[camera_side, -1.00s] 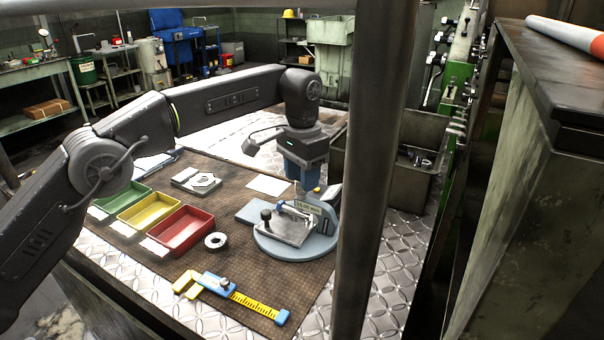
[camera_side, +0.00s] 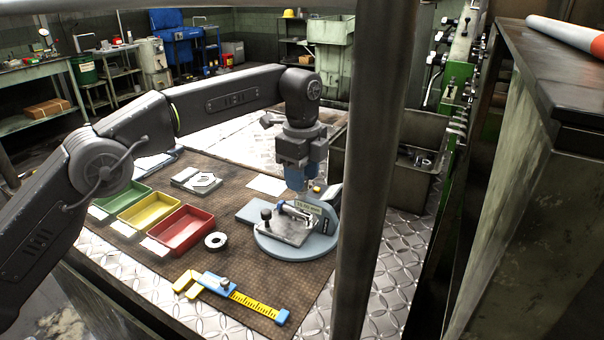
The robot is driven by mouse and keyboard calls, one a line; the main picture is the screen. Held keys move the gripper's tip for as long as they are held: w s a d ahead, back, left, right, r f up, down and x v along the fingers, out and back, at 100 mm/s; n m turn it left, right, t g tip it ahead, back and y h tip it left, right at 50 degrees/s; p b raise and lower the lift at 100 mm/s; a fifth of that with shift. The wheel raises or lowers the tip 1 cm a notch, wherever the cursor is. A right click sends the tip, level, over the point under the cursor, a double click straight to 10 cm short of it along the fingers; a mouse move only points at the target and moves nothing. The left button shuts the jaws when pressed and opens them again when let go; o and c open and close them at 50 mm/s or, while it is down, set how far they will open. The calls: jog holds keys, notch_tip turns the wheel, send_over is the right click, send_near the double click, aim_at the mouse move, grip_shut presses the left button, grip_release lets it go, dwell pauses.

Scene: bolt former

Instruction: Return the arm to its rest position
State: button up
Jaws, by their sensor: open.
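My arm reaches in from the left, and my gripper (camera_side: 297,187) points down over the brown mat, just behind the round grey-blue fixture (camera_side: 275,250). The fingertips are small in the view, but the jaws look apart with nothing between them. A dark knob and a metal plate with a clamp sit on the fixture. The gripper appears above the mat, apart from the fixture; the exact gap is hard to tell.
Green (camera_side: 120,192), yellow (camera_side: 148,211) and red (camera_side: 181,231) trays stand in a row on the mat (camera_side: 240,199). A metal ring (camera_side: 215,241) and a blue-yellow caliper (camera_side: 233,293) lie nearer. A vertical post (camera_side: 372,170) crosses the view at right.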

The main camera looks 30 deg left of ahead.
jog(key=c, duration=0.5)
jog(key=n, duration=1.2)
jog(key=shift+n, duration=0.4)
jog(key=n, duration=0.6)
jog(key=shift+n, duration=0.4)
jog(key=n, duration=0.6)
jog(key=shift+n, duration=0.4)
jog(key=o, duration=0.6)
jog(key=shift+n, duration=0.3)
jog(key=shift+w+r, duration=0.1)
jog(key=shift+r, duration=2.4)
